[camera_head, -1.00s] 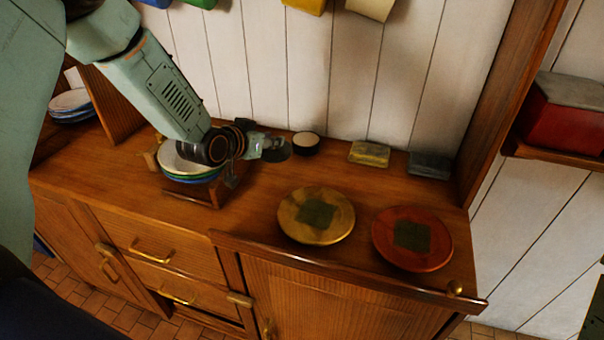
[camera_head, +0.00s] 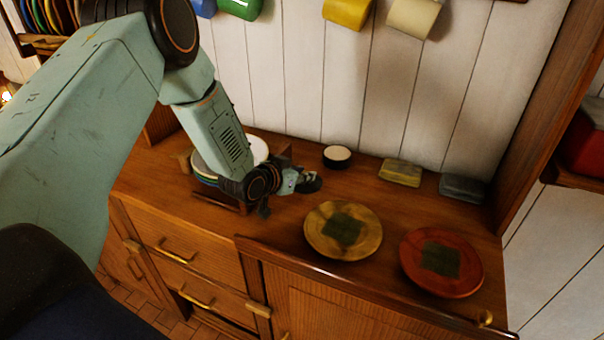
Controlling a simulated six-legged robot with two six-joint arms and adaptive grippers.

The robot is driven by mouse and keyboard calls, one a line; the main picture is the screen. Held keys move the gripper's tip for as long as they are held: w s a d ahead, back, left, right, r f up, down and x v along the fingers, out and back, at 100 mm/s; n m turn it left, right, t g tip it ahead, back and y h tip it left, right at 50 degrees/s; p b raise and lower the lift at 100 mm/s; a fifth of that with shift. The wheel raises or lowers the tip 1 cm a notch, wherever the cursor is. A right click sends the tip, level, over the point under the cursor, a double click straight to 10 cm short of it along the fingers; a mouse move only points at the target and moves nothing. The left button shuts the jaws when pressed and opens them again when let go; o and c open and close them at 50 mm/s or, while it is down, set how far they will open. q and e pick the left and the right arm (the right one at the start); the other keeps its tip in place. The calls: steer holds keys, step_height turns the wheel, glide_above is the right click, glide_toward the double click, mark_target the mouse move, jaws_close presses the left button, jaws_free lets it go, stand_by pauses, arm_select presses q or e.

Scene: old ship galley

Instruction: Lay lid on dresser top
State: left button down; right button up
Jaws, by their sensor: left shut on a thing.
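My left gripper (camera_head: 298,182) is shut on a small dark lid (camera_head: 312,184), of which only part shows beyond the fingers. The lid is over the dresser top (camera_head: 285,217), in front of a small round pot (camera_head: 337,157) with a pale top and dark side. I cannot tell whether the lid touches the wood. The gripper is just right of a stack of plates (camera_head: 202,168) in a wooden rack, partly hidden by my arm. My right gripper is not in view.
A yellow plate (camera_head: 318,212) and a red plate (camera_head: 416,262), each with a dark square, lie at the front right. A yellow block (camera_head: 400,172) and a grey block (camera_head: 462,187) lie near the wall. Mugs (camera_head: 347,12) hang above.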

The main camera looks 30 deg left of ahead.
arm_select(q)
steer(key=c, duration=1.5)
jaws_free()
steer(key=shift+f, duration=0.1)
steer(key=o, duration=0.4)
steer(key=shift+w+a+f, duration=0.1)
steer(key=shift+w+f, duration=0.05)
steer(key=shift+s+r+p, duration=0.25)
steer(key=shift+r+p, duration=0.05)
steer(key=shift+r, duration=0.25)
steer(key=p+v, duration=0.2)
steer(key=v, duration=0.7)
steer(key=shift+s+r, duration=0.15)
steer(key=shift+s, duration=0.15)
steer(key=shift+s+a+r+p, duration=0.1)
steer(key=shift+s+r+p, duration=0.2)
steer(key=shift+s, duration=0.2)
steer(key=shift+s+r, duration=0.1)
steer(key=shift+s, duration=0.3)
